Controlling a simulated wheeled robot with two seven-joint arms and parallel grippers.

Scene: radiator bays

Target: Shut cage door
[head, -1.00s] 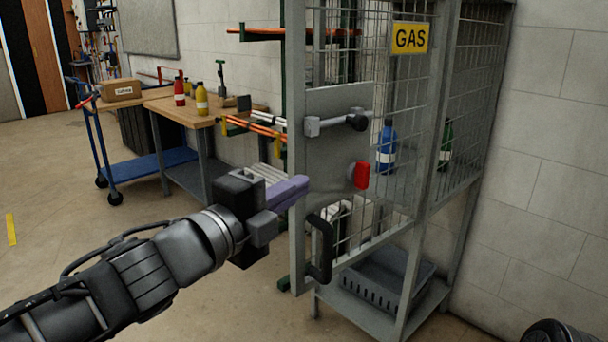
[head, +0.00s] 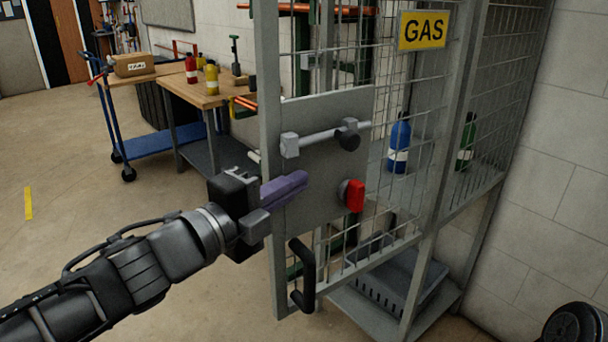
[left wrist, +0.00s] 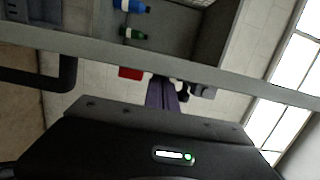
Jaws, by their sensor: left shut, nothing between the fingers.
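The cage door (head: 320,215) is a grey frame with mesh and a plate. It stands swung out from the grey gas cage (head: 455,110), its free edge towards the left. The plate carries a sliding bolt (head: 325,138), a red knob (head: 354,195) and, below, a black handle (head: 303,275). My left gripper (head: 300,182) is shut and empty, its purple fingers in front of the door's free-edge post and plate. I cannot tell whether they touch. In the left wrist view, the fingers (left wrist: 160,92) point at the grey door bar (left wrist: 180,68). The right gripper is not in view.
Blue (head: 399,145) and green (head: 466,142) bottles stand inside the cage, with a grey crate (head: 385,285) on the lower shelf. A wooden table (head: 205,92) with bottles and a blue trolley (head: 150,142) stand behind left. The floor at left is clear.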

